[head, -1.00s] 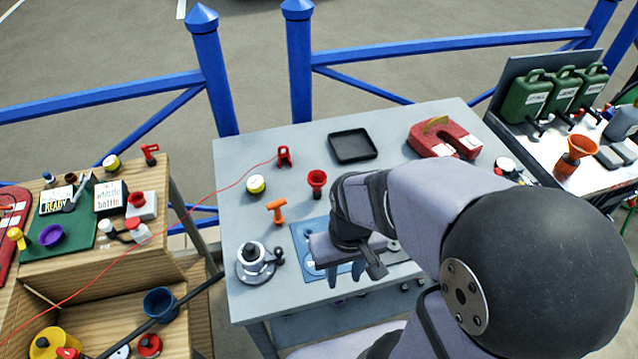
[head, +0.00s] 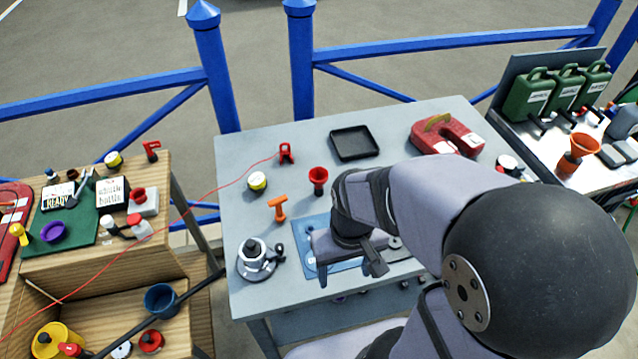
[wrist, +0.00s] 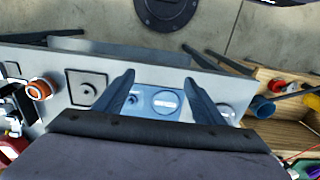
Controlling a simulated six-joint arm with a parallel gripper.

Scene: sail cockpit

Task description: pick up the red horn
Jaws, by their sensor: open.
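A small red flared piece, which looks like the red horn (head: 318,177), stands upright on the grey table, its wide mouth up. My gripper (wrist: 160,90) is open and empty, its two dark fingers apart over the blue mat (wrist: 150,101) in the wrist view. In the head view my gripper's dark body is over the same mat (head: 311,240), nearer the front edge than the red piece and to its right. I cannot make out the red piece in the wrist view.
A black tray (head: 354,156) and red horseshoe shape (head: 447,150) lie behind. Another red cup shape (head: 138,195) is on the left shelf.

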